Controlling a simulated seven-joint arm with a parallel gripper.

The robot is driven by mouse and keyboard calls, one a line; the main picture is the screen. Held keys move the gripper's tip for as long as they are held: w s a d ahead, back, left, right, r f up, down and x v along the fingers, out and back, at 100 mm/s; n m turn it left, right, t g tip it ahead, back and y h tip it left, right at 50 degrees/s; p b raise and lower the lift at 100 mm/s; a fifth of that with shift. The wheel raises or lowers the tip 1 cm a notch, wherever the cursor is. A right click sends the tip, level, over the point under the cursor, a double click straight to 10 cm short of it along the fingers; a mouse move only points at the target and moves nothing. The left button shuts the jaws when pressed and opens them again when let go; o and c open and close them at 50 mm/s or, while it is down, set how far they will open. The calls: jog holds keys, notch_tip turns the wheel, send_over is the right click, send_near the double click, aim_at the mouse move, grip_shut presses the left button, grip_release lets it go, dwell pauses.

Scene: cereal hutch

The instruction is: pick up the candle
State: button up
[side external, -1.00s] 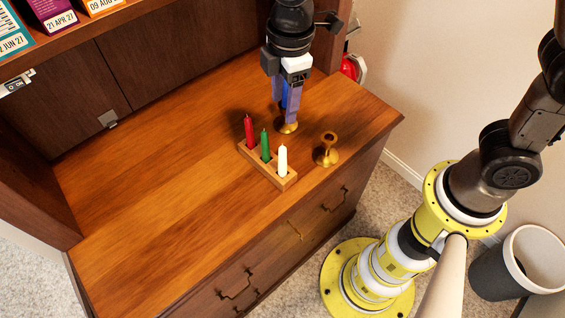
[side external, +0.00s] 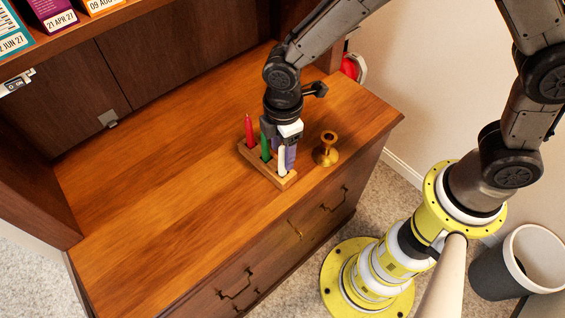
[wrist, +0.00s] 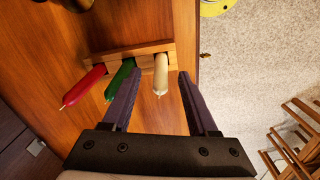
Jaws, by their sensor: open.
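A wooden block (side external: 267,165) stands on the hutch's counter and holds a red candle (side external: 249,130), a green candle (side external: 265,147) and a white candle (side external: 282,161), all upright. My gripper (side external: 285,155) is low over the block's right end, pointing down, and partly covers the green and white candles. In the wrist view the open fingers (wrist: 160,76) stand either side of the white candle (wrist: 161,76), with gaps on both sides. The green candle (wrist: 121,78) is close outside the left finger, and the red candle (wrist: 84,87) is farther left.
An empty brass candle holder (side external: 326,151) stands right of the block. Calendar-like boxes (side external: 55,14) stand on the shelf above. The counter (side external: 150,190) left of the block is clear. Its front edge drops to drawers (side external: 265,255).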

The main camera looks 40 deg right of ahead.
aim_at(282, 159)
jog(key=shift+f, duration=1.6)
grip_shut()
